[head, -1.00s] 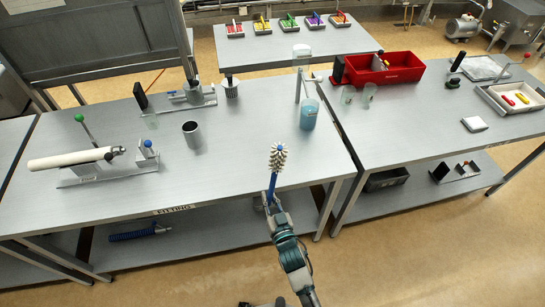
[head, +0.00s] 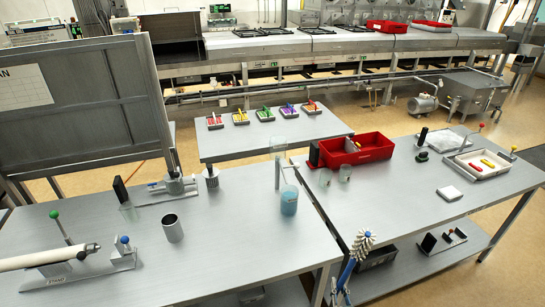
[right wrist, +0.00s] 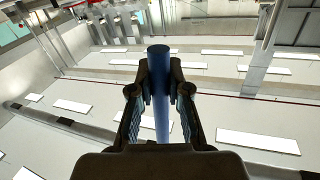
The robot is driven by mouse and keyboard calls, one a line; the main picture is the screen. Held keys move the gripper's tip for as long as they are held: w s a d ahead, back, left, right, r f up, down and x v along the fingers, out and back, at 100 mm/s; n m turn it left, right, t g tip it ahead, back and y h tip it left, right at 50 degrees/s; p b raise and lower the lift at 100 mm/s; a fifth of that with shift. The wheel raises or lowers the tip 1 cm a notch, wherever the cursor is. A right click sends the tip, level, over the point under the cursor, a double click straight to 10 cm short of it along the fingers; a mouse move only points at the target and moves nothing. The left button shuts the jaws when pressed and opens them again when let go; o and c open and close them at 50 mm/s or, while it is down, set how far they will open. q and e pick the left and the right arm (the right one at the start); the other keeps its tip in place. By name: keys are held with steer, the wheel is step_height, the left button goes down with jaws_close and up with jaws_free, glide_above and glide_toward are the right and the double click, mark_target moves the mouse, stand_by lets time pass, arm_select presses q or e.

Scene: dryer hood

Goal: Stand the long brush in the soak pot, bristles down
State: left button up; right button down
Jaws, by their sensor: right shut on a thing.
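The long brush has a blue handle (head: 346,272) and a white bristle head (head: 361,243) with a blue tip. It is held bristles up, leaning slightly right, in front of the gap between the two tables. My right gripper (head: 338,297), at the bottom edge of the head view, is shut on the handle. The right wrist view shows the blue handle (right wrist: 160,95) between both fingers. An open grey metal pot (head: 172,229), probably the soak pot, stands upright on the left table, well left of the brush; its inside is dark. My left gripper is not in view.
A clear vessel with blue liquid (head: 289,201) stands at the left table's right side beside an upright stand. A white roller on a stand (head: 45,257) lies at the left. A red bin (head: 357,149) sits on the right table (head: 400,215). The left table's front middle is clear.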

steer(key=w+d+r+m+p, duration=0.4)
steer(key=w+r+m+p, duration=0.2)
steer(key=w+r+p, duration=0.1)
steer(key=w+p, duration=0.1)
steer(key=w, duration=0.1)
steer(key=shift+w+d+r, duration=0.2)
steer(key=shift+w+r, duration=0.1)
steer(key=shift+r, duration=0.05)
stand_by(0.3)
steer(key=m, duration=0.6)
steer(key=shift+d, duration=0.1)
steer(key=m, duration=1.2)
